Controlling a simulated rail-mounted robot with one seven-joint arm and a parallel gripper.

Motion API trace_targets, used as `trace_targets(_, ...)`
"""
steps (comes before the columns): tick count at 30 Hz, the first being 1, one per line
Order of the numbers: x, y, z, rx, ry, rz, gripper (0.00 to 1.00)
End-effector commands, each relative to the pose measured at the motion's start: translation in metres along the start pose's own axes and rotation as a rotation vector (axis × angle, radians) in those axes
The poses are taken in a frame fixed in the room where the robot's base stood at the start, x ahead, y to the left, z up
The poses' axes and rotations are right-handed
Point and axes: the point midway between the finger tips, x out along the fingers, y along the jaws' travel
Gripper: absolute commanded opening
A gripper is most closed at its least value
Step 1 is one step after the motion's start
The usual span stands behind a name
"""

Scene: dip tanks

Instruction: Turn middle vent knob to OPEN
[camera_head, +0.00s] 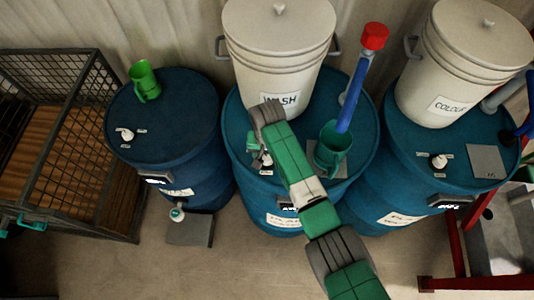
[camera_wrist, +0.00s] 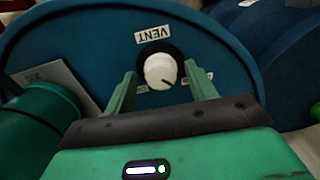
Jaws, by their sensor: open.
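The middle blue drum (camera_head: 232,118) has a white vent knob (camera_wrist: 160,71) on its lid. In the wrist view the knob sits on a black disc beside an upside-down VENT label (camera_wrist: 153,34). A dark pointer mark on the knob faces the lower right. Small white labels flank the knob, partly hidden by my fingers, and I cannot read them. My gripper (camera_wrist: 160,78) is open, with one green finger on each side of the knob. I cannot tell whether either finger touches it. In the head view my arm partly hides this spot, and my gripper (camera_head: 256,146) is over the lid.
A white WASH bucket (camera_head: 278,50) stands behind on the same lid. A green jug (camera_head: 331,148) with a blue red-capped tube (camera_head: 354,90) stands right of my arm. Left drum (camera_head: 165,115) and right drum (camera_head: 450,165) carry similar knobs. A wire cage (camera_head: 60,140) stands far left.

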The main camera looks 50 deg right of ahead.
Motion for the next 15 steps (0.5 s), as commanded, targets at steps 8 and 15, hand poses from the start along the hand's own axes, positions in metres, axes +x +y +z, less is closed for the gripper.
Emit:
trace_targets(8, 0.002, -0.0002, 0.0, 0.0, 0.0, 0.0, 0.54)
trace_targets(15, 0.0019, -0.0003, 0.0001, -0.001, 0.0, 0.0, 0.11)
